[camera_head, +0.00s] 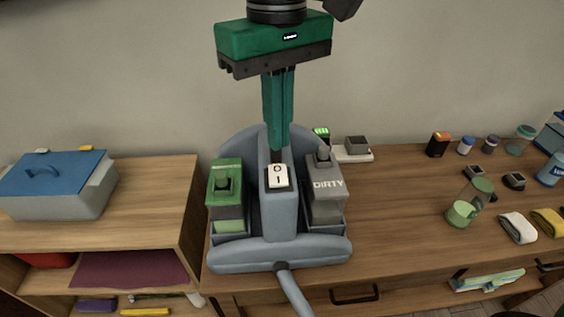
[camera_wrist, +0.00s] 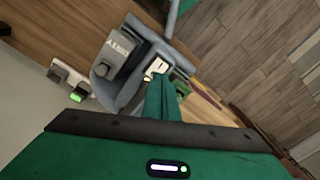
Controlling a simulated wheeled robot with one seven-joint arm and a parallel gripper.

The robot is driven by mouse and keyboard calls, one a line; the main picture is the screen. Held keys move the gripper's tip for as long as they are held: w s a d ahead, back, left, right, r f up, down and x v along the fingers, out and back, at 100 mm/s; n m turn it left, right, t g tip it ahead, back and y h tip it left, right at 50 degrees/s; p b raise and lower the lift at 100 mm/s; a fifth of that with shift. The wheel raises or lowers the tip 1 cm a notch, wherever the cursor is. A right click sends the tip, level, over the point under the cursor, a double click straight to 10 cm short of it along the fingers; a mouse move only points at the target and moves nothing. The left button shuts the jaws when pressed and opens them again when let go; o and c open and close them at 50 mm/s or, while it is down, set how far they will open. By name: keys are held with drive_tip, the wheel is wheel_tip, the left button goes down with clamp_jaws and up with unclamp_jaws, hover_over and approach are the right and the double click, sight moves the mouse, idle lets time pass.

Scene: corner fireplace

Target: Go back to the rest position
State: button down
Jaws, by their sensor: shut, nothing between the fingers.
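My gripper (camera_head: 279,148) is shut and empty, with its green fingers pointing down just above and behind the white rocker switch (camera_head: 278,176), which is marked O and I. The switch sits on the middle column of a blue-grey machine (camera_head: 280,225). In the wrist view the fingertips (camera_wrist: 157,80) end close to the switch (camera_wrist: 156,68). I cannot tell whether they touch it.
The machine holds a green tank (camera_head: 226,197) and a grey tank (camera_head: 326,190) marked DIRTY. A blue-lidded box (camera_head: 58,190) stands on the left shelf. Jars, a green cup (camera_head: 461,213) and folded cloths (camera_head: 518,228) lie on the right. The wall is behind.

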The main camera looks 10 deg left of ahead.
drive_tip(key=shift+d, duration=0.1)
drive_tip(key=w+d+f+m, duration=0.2)
drive_tip(key=w+d, duration=0.1)
drive_tip(key=d, duration=0.6)
drive_tip(key=w+d+f+m, duration=0.2)
drive_tip(key=d+f+m, duration=0.1)
drive_tip(key=d, duration=0.6)
drive_tip(key=w+d+f+m, duration=0.2)
drive_tip(key=w+d, duration=0.1)
drive_tip(key=d, duration=0.6)
drive_tip(key=s+d+f+m, duration=0.4)
drive_tip(key=s+d, duration=0.3)
drive_tip(key=d, duration=0.3)
drive_tip(key=s+d+f+m, duration=0.4)
drive_tip(key=s+d+f, duration=0.2)
drive_tip(key=s+d, duration=0.2)
drive_tip(key=shift+d+f, duration=0.15)
drive_tip(key=shift+d, duration=0.8)
